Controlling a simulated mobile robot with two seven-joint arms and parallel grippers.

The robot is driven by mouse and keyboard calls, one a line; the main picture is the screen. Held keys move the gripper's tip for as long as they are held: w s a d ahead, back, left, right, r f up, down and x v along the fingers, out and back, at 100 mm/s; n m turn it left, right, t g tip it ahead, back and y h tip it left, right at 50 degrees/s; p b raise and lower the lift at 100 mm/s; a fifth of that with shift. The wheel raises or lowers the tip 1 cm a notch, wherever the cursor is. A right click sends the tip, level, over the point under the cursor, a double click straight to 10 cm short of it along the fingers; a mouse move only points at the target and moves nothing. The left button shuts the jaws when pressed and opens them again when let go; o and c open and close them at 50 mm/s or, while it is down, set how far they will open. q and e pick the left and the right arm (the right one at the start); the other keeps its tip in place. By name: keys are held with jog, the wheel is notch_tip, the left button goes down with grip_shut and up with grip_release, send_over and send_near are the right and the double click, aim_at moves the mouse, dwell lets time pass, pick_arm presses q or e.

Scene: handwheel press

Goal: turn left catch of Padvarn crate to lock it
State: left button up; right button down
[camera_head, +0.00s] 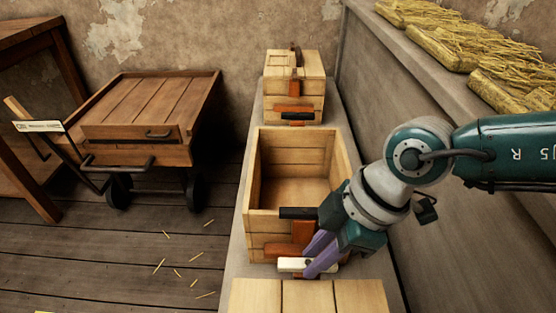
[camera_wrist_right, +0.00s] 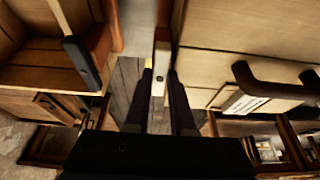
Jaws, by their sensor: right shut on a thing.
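An open, empty wooden crate (camera_head: 344,160) stands mid-row on a bench. Its near side has a black-tipped red-brown lever (camera_head: 303,232) and, below, a pale catch bar (camera_head: 288,265) lying roughly crosswise. My right gripper (camera_head: 311,258), with purple fingers, is shut on this pale bar at the crate's near side. In the right wrist view the pale catch (camera_wrist_right: 158,88) shows between my dark fingers (camera_wrist_right: 161,100). The fingers hide part of the bar. I cannot read which crate is the Padvarn one. My left gripper is not in view.
A closed wooden crate (camera_head: 310,297) stands close in front, leaving a narrow gap. Another lidded crate (camera_head: 310,66) stands behind. A wall ledge with straw bales (camera_head: 440,45) runs along the right. A wooden cart (camera_head: 150,110) stands left on open floor.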

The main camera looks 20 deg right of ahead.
jog(key=shift+n, duration=0.4)
jog(key=n+b, duration=0.1)
jog(key=n+g, duration=0.1)
jog(key=n, duration=0.1)
jog(key=shift+w+f+b, duration=0.1)
jog(key=shift+w+b, duration=0.1)
jog(key=shift+b, duration=0.2)
jog(key=n+g+b, duration=0.1)
jog(key=n, duration=0.1)
jog(key=n+g+b, duration=0.1)
jog(key=n+b, duration=0.1)
jog(key=shift+w+f, duration=0.1)
jog(key=shift+w, duration=0.1)
jog(key=n+b, duration=0.2)
jog(key=n+g+h+b, duration=0.1)
jog(key=n+b, duration=0.3)
jog(key=shift+w+a+n+g+h, duration=0.25)
jog(key=shift+n+g+h, duration=0.15)
jog(key=shift+a+n+g+h+b, duration=0.1)
jog(key=shift+n+g+h+b, duration=0.35)
jog(key=shift+n+b, duration=1.25)
jog(key=shift+r, duration=0.2)
jog(key=c, duration=0.8)
grip_release()
jog(key=shift+o, duration=0.2)
